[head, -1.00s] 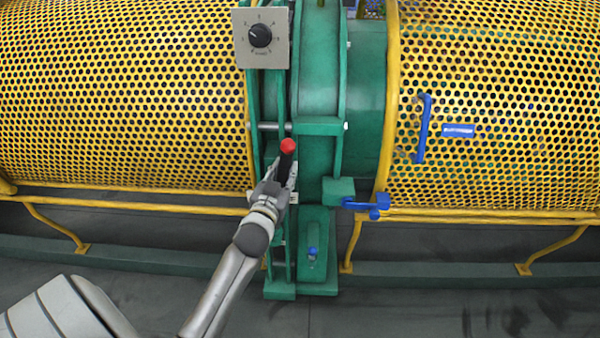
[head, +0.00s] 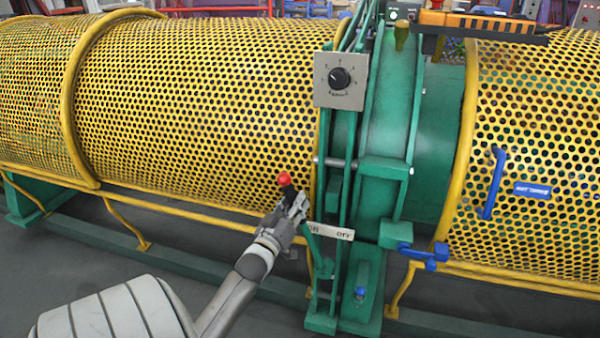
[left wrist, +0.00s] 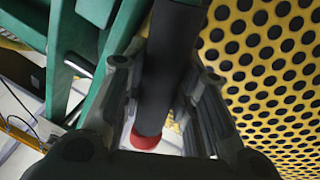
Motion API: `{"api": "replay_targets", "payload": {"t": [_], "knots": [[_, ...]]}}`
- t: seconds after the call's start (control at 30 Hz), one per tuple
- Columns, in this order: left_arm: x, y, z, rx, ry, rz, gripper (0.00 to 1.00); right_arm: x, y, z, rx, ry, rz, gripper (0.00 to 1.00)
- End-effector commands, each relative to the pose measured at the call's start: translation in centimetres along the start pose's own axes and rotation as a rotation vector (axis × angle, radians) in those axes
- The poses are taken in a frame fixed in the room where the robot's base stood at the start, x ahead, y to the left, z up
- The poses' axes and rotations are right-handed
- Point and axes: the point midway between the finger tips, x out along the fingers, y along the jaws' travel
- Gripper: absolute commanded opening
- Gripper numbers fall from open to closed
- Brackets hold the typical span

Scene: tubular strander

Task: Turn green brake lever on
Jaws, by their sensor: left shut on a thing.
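The brake lever has a black grip with a red knob (head: 284,180) on top and a green arm (head: 313,255) running down into the green machine frame. It leans to the left, towards the ON end of a white ON/OFF label plate (head: 335,232). My left gripper (head: 291,201) is shut on the black grip below the knob. The left wrist view shows the black grip (left wrist: 170,70) between both fingers, with the red knob (left wrist: 145,140) beyond them. My right gripper is not in view.
Yellow perforated guards (head: 200,110) flank the green frame (head: 388,165). A grey dial box (head: 341,80) sits above the lever. A blue latch (head: 425,255) and a blue handle (head: 494,183) are to the right. A yellow lower rail (head: 190,212) runs behind my arm.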

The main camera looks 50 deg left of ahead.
Motion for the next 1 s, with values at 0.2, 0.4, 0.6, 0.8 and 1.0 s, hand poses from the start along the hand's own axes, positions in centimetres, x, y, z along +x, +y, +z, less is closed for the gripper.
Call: {"api": "replay_targets", "payload": {"t": [0.2, 0.4, 0.6, 0.8, 1.0], "knots": [[-0.1, -0.4, 0.0, -0.015, 0.001, -0.007, 0.00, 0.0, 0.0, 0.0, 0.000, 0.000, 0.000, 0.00], [-0.1, -0.5, 0.0, -0.016, 0.000, -0.009, 0.37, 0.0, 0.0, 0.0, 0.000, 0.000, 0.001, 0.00], [-0.1, -0.3, 0.0, -0.013, 0.000, -0.006, 0.49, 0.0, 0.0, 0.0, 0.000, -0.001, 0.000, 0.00], [-0.1, -0.2, 0.1, -0.011, 0.000, -0.004, 0.49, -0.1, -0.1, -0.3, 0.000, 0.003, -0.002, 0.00], [-1.9, -0.2, 0.2, -0.011, -0.003, -0.005, 0.49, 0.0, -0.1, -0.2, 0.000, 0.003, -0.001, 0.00]]}}
